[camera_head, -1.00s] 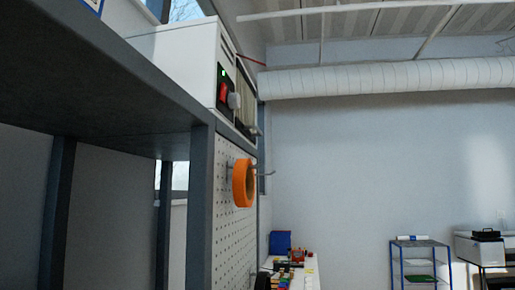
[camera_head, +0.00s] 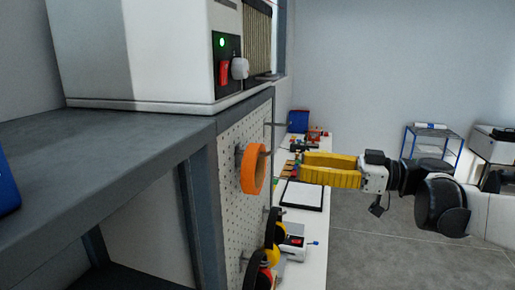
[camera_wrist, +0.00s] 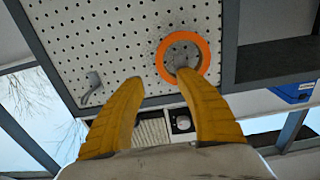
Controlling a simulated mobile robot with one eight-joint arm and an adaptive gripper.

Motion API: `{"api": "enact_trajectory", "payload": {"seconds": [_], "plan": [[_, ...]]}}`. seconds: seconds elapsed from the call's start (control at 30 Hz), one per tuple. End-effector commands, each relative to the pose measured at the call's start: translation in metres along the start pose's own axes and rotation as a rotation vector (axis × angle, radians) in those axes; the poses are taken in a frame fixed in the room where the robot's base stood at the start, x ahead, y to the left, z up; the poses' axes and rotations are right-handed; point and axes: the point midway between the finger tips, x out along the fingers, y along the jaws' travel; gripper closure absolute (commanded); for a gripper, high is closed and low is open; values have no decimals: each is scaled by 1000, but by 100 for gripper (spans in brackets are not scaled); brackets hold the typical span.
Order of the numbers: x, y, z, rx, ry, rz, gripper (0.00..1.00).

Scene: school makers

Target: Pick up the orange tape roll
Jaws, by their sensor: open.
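The orange tape roll (camera_head: 249,171) hangs on a hook of the white pegboard (camera_head: 228,225) in the head view. In the wrist view the roll (camera_wrist: 205,52) shows as a full ring against the pegboard, beyond the fingertips. My gripper (camera_head: 303,166) has yellow fingers and is to the right of the roll, apart from it. In the wrist view my gripper (camera_wrist: 162,78) is open, with nothing between its fingers. The right fingertip overlaps the ring's lower part in that picture.
A white box with a red switch (camera_head: 225,75) stands on the grey shelf (camera_head: 120,150) by the pegboard. Yellow and black headphones (camera_head: 272,250) hang below the roll. An empty hook (camera_wrist: 92,88) sticks out of the pegboard. A white bench (camera_head: 316,225) with several items lies beyond.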

Motion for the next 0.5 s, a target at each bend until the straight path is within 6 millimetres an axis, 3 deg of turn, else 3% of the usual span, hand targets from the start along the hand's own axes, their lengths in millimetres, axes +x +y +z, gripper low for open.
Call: {"api": "enact_trajectory", "payload": {"seconds": [0.2,0.5], "plan": [[37,-1,0,-1,1,-4,59],[69,0,-2,0,0,-4,59]]}}
